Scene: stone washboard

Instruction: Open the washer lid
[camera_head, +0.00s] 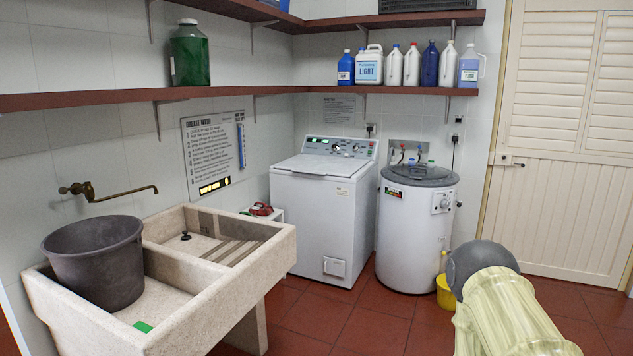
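The white top-loading washer (316,217) stands against the back wall in the middle of the head view. Its flat white lid (322,165) lies shut on top, in front of a raised control panel (338,148) with dials. A round white machine (416,230) with a dark grey round lid (418,175) stands close to its right, also shut. No gripper fingers show in this view, so I cannot see whether my gripper is open or shut. Nothing is seen touching either lid.
A stone double sink (262,262) with a dark tub (95,262) fills the left front. A wooden shelf (290,91) with several bottles runs above the washer. A yellow bucket (445,293) stands right of the round machine. The red tiled floor (335,320) before the washer is clear.

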